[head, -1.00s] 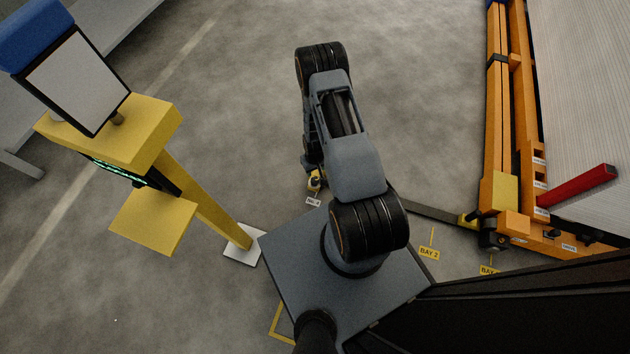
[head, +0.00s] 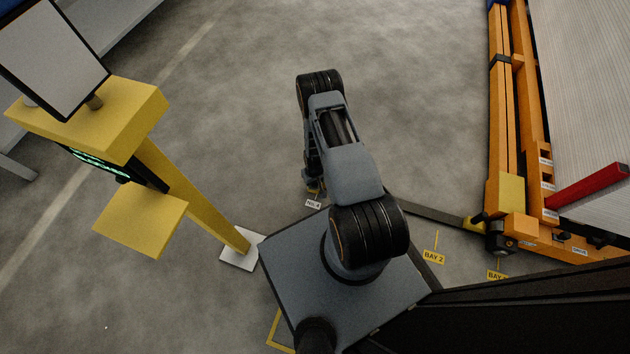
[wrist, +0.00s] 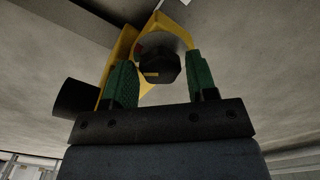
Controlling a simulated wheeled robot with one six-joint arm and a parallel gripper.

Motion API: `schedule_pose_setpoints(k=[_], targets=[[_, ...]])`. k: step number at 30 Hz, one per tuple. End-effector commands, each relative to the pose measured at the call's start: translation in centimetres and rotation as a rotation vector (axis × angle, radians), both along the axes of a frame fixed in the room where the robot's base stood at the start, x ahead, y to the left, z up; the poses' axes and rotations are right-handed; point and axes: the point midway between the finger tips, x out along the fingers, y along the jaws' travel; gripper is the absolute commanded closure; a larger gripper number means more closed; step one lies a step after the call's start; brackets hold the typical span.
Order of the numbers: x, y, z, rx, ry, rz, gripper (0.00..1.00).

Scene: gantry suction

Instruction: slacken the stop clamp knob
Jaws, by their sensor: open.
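In the wrist view a dark faceted knob (wrist: 163,68), which looks like the stop clamp knob, sits in front of a yellow bracket (wrist: 123,45). My gripper (wrist: 161,76) is open, with one green-padded finger on each side of the knob. A gap shows beside each finger; I cannot tell how deep the knob lies between them. In the head view my arm hides my gripper and the knob. Only a bit of yellow shows beside my arm, above a white tag (head: 313,204).
A yellow pedestal (head: 190,205) with a screen (head: 55,60) stands at left. An orange frame (head: 502,130) with a red bar (head: 588,188) stands at right. A dark rail runs along the floor towards it, near a BAY 2 sign (head: 433,257). The grey floor beyond my arm is open.

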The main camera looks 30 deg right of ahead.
Motion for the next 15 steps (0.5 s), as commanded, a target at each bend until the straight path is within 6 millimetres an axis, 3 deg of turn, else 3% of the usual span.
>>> schedule_pose_setpoints(k=[2, 12, 15], targets=[[-0.01, 0.0, 0.01, 0.0, 0.0, 0.0, 0.49], [-0.02, -0.01, 0.02, 0.0, 0.0, 0.0, 0.81], [-0.02, -0.01, 0.02, 0.0, 0.0, 0.002, 0.82]])
